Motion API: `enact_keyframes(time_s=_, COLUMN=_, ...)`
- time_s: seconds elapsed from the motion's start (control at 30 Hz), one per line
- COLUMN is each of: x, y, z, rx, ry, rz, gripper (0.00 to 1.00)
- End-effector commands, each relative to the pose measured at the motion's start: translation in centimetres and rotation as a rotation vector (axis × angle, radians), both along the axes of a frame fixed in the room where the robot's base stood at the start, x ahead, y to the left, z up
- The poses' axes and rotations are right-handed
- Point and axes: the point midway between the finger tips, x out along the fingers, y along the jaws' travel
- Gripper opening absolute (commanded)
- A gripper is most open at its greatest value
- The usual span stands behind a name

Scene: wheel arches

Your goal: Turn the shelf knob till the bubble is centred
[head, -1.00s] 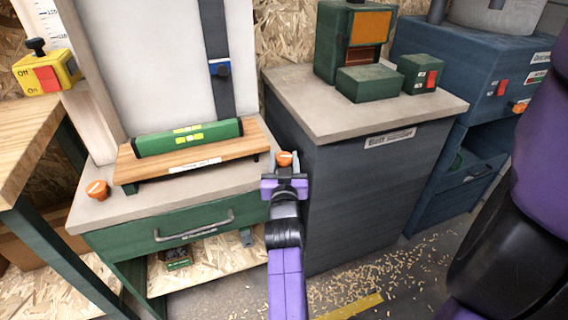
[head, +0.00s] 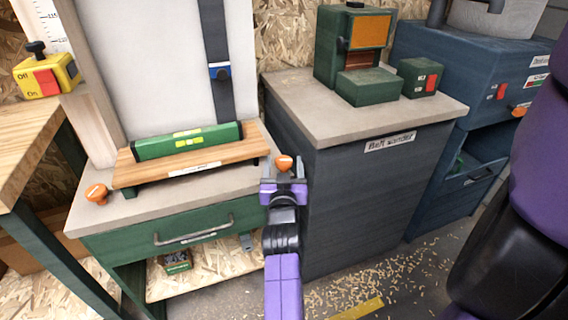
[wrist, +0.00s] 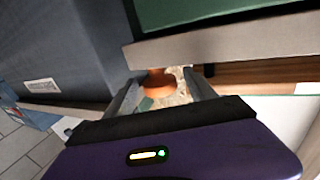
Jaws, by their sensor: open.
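A green spirit level (head: 188,141) with yellow-green vials lies on a wooden shelf (head: 222,156); the bubble is too small to make out. One orange knob (head: 284,162) is at the shelf's right end, and a second orange knob (head: 97,193) sits at the left on the bench top. My gripper (head: 284,178) is open just in front of the right knob. In the wrist view the right knob (wrist: 158,80) shows between and beyond the open fingers (wrist: 160,88). I cannot tell whether the fingers touch it.
The belt sander's dark cabinet (head: 375,190) stands close to the right of my gripper. A green drawer with a handle (head: 195,231) is below the bench top. A yellow switch box (head: 47,76) is at the far left.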

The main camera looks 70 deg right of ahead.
Motion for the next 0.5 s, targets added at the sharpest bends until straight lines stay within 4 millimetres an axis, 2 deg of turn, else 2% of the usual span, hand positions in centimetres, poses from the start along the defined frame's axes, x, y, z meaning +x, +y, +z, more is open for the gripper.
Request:
enact_keyframes(time_s=0.3, x=-1.6, y=4.7, z=-0.1, rx=0.003, ry=0.001, rz=0.002, gripper=0.64)
enact_keyframes(time_s=0.5, x=-2.3, y=6.4, z=-0.1, rx=0.002, ry=0.002, rz=-0.001, gripper=0.64)
